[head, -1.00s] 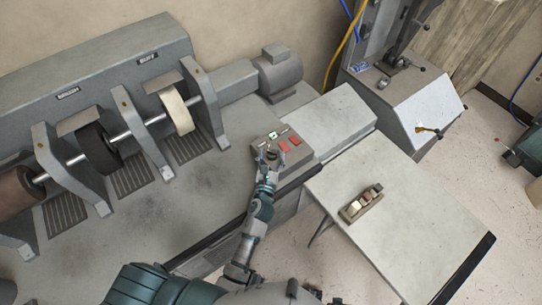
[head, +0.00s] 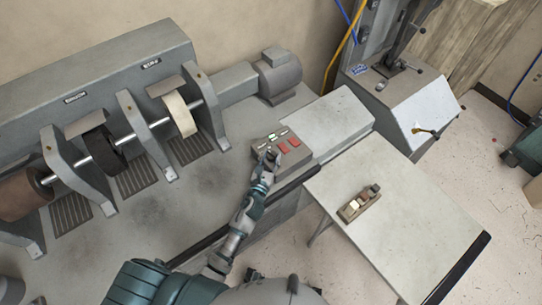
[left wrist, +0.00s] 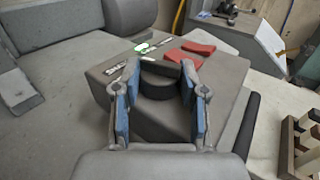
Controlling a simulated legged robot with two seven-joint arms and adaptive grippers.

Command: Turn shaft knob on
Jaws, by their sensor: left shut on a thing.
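The grey control box (head: 306,158) sits at the machine's right front corner, with red switches (head: 289,146) and a small green light (head: 271,136) on top. In the left wrist view, the dark round shaft knob (left wrist: 158,84) stands on the box (left wrist: 100,78), below the green light (left wrist: 142,47) and red switches (left wrist: 190,49). My left gripper (head: 267,155) is at the box's near left part. In the left wrist view its two blue-padded fingers (left wrist: 159,92) are shut on the knob, one on each side. The knob's pointer position cannot be made out. My right gripper is out of view.
The machine's shaft with brushes and a pale wheel (head: 178,115) lies to the left, between upright brackets. A side table (head: 400,225) at right holds a small tool block (head: 358,203). Another grey machine (head: 400,100) stands behind it.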

